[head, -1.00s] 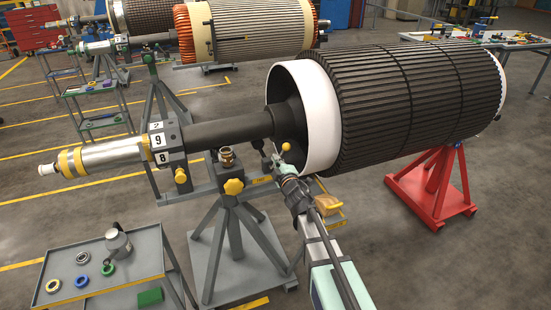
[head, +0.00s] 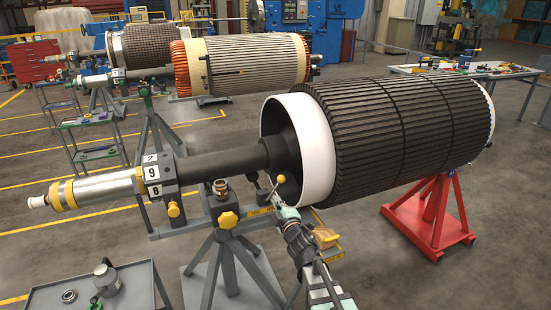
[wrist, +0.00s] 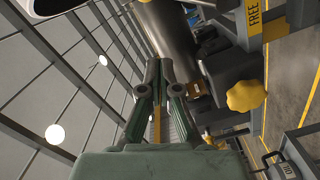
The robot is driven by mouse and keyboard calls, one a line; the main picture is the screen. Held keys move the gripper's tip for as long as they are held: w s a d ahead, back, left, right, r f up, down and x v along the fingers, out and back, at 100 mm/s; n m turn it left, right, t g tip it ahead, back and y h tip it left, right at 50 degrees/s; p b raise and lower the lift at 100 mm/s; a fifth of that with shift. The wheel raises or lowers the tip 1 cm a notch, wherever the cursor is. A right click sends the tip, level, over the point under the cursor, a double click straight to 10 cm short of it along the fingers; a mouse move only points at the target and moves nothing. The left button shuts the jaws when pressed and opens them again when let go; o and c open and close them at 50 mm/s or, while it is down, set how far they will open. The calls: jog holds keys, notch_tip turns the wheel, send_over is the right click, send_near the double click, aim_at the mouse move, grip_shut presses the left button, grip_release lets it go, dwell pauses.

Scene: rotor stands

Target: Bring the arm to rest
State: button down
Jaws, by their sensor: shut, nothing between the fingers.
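My gripper (head: 273,188) is shut and empty. In the head view its fingers are in front of the open end of the dark ribbed rotor (head: 400,125), near its white end ring (head: 318,150). A small yellow ball (head: 281,178) shows close beside the fingers; I cannot tell whether they touch. In the wrist view my gripper (wrist: 160,65) shows its two dark green fingers close together, with no object between them. My pale green arm runs down to the bottom edge of the head view.
A grey stand with a yellow knob (head: 227,220) is left of my gripper; the knob also shows in the wrist view (wrist: 245,96). A red stand (head: 428,212) is under the rotor. A grey cart (head: 135,285) is at lower left. Floor at lower right is clear.

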jog(key=s+d+f+m+g+h, duration=0.3)
jog(key=s+d+f+m, duration=0.15)
jog(key=f, duration=0.45)
jog(key=s+d+f+m+g+h, duration=0.25)
jog(key=s+d+f+g, duration=0.2)
jog(key=f, duration=0.45)
jog(key=s+d+f+m+g+h, duration=0.25)
jog(key=s+d+f+m, duration=0.2)
jog(key=f, duration=0.45)
jog(key=s+f+m+g, duration=0.1)
jog(key=s+f+g, duration=0.3)
jog(key=s, duration=1)
jog(key=s+d+f+m+g+y, duration=0.1)
jog(key=s+f+g, duration=0.4)
jog(key=s, duration=0.9)
jog(key=s+d+f+m+g+y, duration=0.1)
jog(key=s+f+m+g, duration=0.2)
jog(key=s+f, duration=0.6)
jog(key=s+g, duration=0.1)
jog(key=s, duration=0.4)
jog(key=shift+s+f+g, duration=0.25)
jog(key=shift+f+g, duration=0.05)
jog(key=shift+d+m, duration=0.1)
jog(key=shift+m, duration=0.15)
